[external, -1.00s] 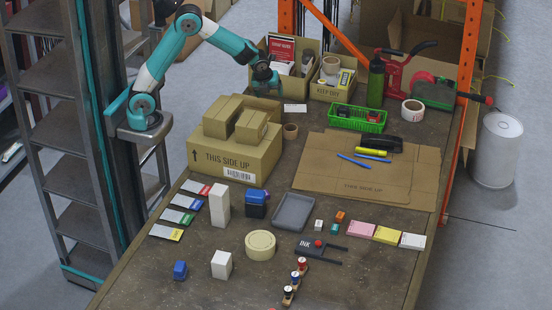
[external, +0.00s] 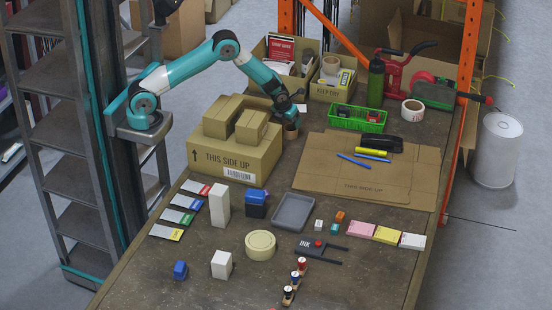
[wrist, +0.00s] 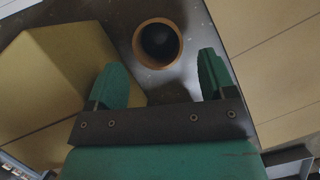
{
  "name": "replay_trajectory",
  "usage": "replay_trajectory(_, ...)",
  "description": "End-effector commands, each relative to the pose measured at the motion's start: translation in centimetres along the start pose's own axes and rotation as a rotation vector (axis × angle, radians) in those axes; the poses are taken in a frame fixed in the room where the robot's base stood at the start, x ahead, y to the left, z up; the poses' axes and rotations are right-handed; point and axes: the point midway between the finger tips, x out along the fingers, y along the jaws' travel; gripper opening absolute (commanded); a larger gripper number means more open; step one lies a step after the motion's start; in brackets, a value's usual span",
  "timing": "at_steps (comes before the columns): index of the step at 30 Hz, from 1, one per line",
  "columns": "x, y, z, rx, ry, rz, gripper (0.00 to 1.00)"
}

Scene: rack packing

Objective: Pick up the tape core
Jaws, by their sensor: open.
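The tape core, a short brown cardboard tube, stands upright on the table just right of the large carton. In the external view the tape core (external: 291,132) shows just below my gripper (external: 289,119), which partly hides it. In the wrist view the tape core (wrist: 137,45) is seen from above as a brown ring with a dark inside. It lies just beyond my fingertips, between their lines. My gripper (wrist: 162,72) is open and empty, with one green finger on each side. No contact with the core shows.
A large carton (external: 225,166) with smaller boxes on top stands close to the left. A flat cardboard sheet (external: 325,180) lies to the right. A green basket (external: 345,124) and open boxes (external: 320,91) stand behind.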

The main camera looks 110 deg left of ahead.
Motion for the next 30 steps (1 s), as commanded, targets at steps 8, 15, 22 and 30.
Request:
replay_trajectory(8,2.6,0.3,-0.1,-0.001,0.003,0.002,0.77)
replay_trajectory(15,5.5,0.3,-0.2,0.0,0.002,0.0,0.77)
replay_trajectory(22,5.7,0.3,-0.2,0.0,0.0,0.0,0.77)
replay_trajectory(30,5.6,0.3,-0.2,-0.001,0.0,0.0,0.41)
